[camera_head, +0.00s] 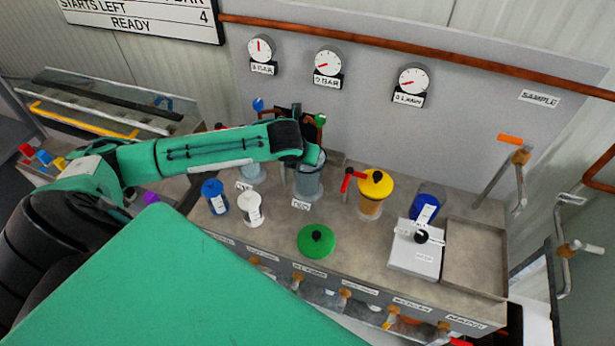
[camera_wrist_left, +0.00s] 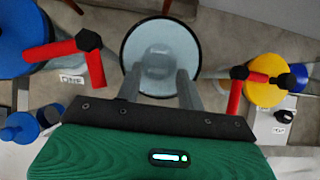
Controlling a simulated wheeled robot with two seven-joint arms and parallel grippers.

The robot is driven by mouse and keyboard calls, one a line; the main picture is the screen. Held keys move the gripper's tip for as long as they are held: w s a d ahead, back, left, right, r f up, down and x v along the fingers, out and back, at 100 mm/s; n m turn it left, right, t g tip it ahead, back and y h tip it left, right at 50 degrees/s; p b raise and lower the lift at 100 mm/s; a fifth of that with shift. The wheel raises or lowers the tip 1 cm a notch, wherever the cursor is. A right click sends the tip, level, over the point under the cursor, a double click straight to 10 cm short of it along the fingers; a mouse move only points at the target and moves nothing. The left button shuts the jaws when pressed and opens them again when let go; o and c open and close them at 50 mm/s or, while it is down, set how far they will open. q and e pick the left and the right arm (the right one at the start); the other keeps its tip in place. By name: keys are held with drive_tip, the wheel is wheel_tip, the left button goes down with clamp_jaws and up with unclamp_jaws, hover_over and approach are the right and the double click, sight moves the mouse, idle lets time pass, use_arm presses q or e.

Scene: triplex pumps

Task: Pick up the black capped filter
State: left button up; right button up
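My left gripper (camera_head: 309,160) is over the glass pump vessel (camera_head: 309,187) labelled TWO. In the left wrist view its two grey fingers (camera_wrist_left: 158,74) are apart over the mouth of the vessel (camera_wrist_left: 160,45), with nothing clearly held between them. A pale round shape shows inside the vessel; I cannot tell what it is. I cannot make out a black cap on any filter. My right gripper is not in view.
A green lid (camera_head: 316,240) with a black knob lies on the bench front. A yellow-lidded amber vessel (camera_head: 371,194) and red handle (camera_head: 349,178) stand right of my gripper. A white box (camera_head: 414,258) and empty tray (camera_head: 474,262) are at the right.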

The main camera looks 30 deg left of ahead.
use_arm(q)
drive_tip(key=shift+p+x, duration=0.5)
drive_tip(key=shift+x, duration=1.4)
drive_tip(key=shift+c, duration=0.2)
clamp_jaws()
drive_tip(key=shift+r, duration=0.2)
